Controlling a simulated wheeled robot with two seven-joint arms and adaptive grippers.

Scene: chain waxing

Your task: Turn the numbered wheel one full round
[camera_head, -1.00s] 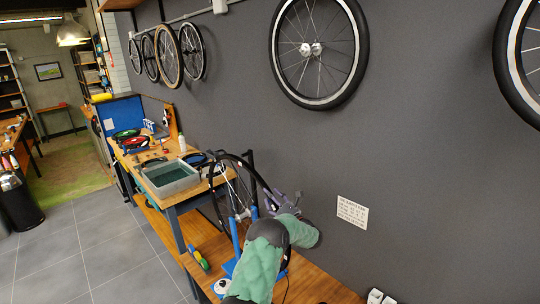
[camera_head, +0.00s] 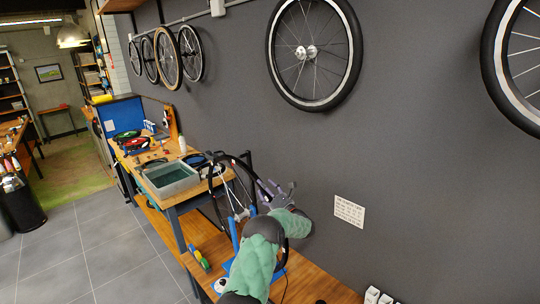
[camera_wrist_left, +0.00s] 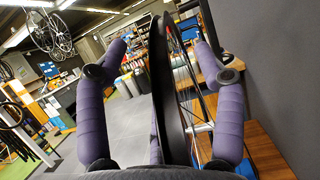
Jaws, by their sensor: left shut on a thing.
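The wheel (camera_head: 210,178) stands upright in a blue stand (camera_head: 234,234) on the low wooden bench. No numbers on it can be read from here. My left gripper (camera_head: 272,191) is at the wheel's right side, near the wall. In the left wrist view the dark tyre (camera_wrist_left: 165,90) runs between the two purple fingers (camera_wrist_left: 164,55), and the gripper is shut on the wheel. Its exact contact with the tyre is hard to make out. My green-sleeved left forearm hides the lower right of the stand. My right gripper is out of view.
A grey tub of liquid (camera_head: 171,180) sits on the workbench behind the wheel. A yellow-and-green tool (camera_head: 202,260) lies on the low bench. A printed sheet (camera_head: 349,211) is on the dark wall to the right. Grey floor on the left is clear.

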